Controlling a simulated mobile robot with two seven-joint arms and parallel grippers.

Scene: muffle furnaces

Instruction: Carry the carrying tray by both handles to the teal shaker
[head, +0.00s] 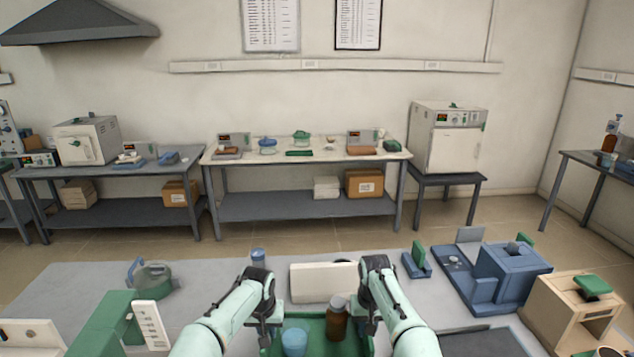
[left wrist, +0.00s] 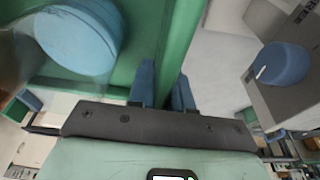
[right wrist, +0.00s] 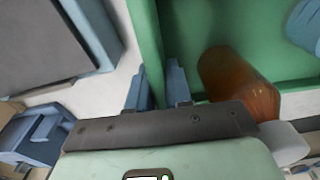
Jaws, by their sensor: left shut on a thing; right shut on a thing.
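The green carrying tray (head: 316,326) is at the bottom centre of the head view, its near part cut off. It holds a blue cup (head: 294,342) and a brown bottle (head: 337,318). My left gripper (head: 268,326) is shut on the tray's left side; the left wrist view shows the green edge (left wrist: 183,40) between its fingers. My right gripper (head: 369,324) is shut on the right side, with the green edge (right wrist: 147,38) between its fingers. The handles are mostly hidden by the fingers. I cannot tell which thing is the teal shaker.
A grey bench surface surrounds the tray. A far table (head: 340,153) holds blue and green dishes. Floor lies between.

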